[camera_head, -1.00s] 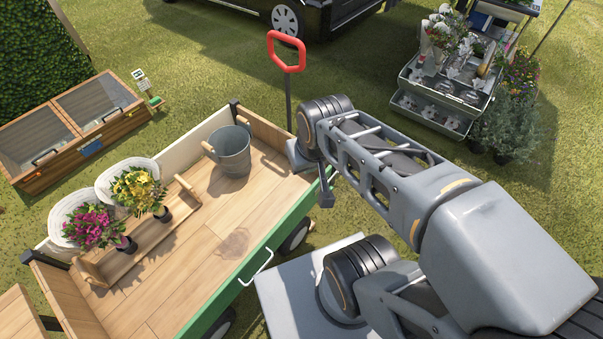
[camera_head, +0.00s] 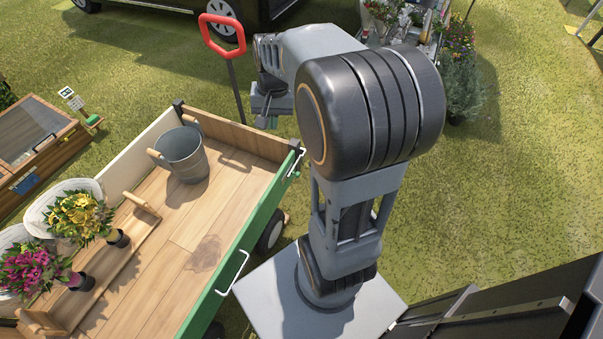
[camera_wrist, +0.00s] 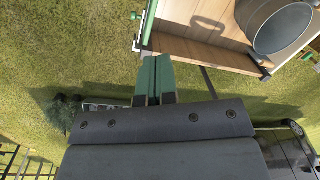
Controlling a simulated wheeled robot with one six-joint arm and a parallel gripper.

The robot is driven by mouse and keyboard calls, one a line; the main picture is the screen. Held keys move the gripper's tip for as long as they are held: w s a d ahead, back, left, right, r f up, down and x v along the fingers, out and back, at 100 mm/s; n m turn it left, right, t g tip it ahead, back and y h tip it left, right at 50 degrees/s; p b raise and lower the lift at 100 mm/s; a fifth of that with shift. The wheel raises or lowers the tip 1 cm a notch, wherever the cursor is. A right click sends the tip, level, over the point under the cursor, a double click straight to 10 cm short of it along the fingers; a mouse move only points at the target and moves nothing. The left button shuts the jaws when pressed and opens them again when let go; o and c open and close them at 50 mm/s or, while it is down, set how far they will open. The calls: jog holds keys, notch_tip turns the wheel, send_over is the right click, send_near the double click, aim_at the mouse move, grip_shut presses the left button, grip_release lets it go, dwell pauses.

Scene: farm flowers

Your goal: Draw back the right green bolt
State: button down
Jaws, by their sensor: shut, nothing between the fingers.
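The right green bolt (camera_head: 295,173) is at the right end of the cart's green side panel (camera_head: 262,217), at the corner, with a pale bar (camera_head: 299,158) beside it. In the wrist view a green knob (camera_wrist: 135,15) sticks out beside the panel's edge near that corner. My gripper (camera_head: 268,122) hangs just outside the cart's end wall, up and left of the bolt in the head view. Its green fingers (camera_wrist: 152,80) are together and empty, apart from the bolt. The wrist view shows them pointing toward the cart corner.
The wooden cart bed holds a grey bucket (camera_head: 182,155) and a wooden carrier (camera_head: 140,205) near flower bouquets (camera_head: 75,215). The red pull handle (camera_head: 222,28) rises beside my gripper. A flower stand (camera_head: 405,20) is behind my arm. Grass to the right is open.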

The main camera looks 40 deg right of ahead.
jog(key=w+d+f+m+y+b, duration=0.1)
jog(key=w+d+f+m+b, duration=0.1)
jog(key=d+f, duration=0.6)
jog(key=w+d+f+m+g+y+b, duration=0.1)
jog(key=d+f+m+b, duration=0.3)
jog(key=d+f, duration=0.5)
jog(key=shift+w+d+f+m+g+y, duration=0.15)
jog(key=shift+w+f+m+g+y, duration=0.15)
jog(key=shift+w+f+m+y, duration=0.45)
jog(key=shift+s+f+m, duration=0.2)
jog(key=shift+m, duration=0.05)
jog(key=a+b+x, duration=0.1)
jog(key=b+x, duration=0.1)
jog(key=x, duration=1.1)
jog(key=shift+s+a, duration=0.3)
jog(key=shift+a, duration=0.05)
